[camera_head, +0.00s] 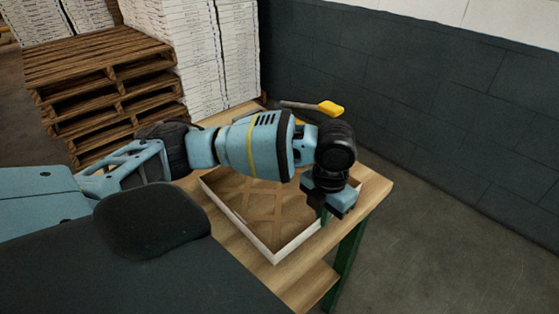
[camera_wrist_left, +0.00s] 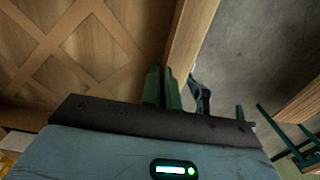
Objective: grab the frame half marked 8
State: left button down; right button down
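A shallow frame half (camera_head: 290,246) with white outer walls and a brown lattice inside lies on the wooden workbench (camera_head: 318,284). My left arm reaches across and hides its far part. My left gripper (camera_head: 326,212) points down at the frame half's right wall. In the left wrist view the two green fingers (camera_wrist_left: 162,88) are close together, with the frame half's thin wall running into the narrow gap between them. The lattice of the frame half (camera_wrist_left: 75,45) shows left of them. No number 8 is readable. My right gripper is not in view.
A yellow-headed tool (camera_head: 330,108) is at the bench's back edge. Stacked wooden pallets (camera_head: 100,85) and white box stacks (camera_head: 190,45) stand behind to the left. A dark block wall (camera_head: 420,85) is behind. Open floor (camera_head: 440,230) lies to the right.

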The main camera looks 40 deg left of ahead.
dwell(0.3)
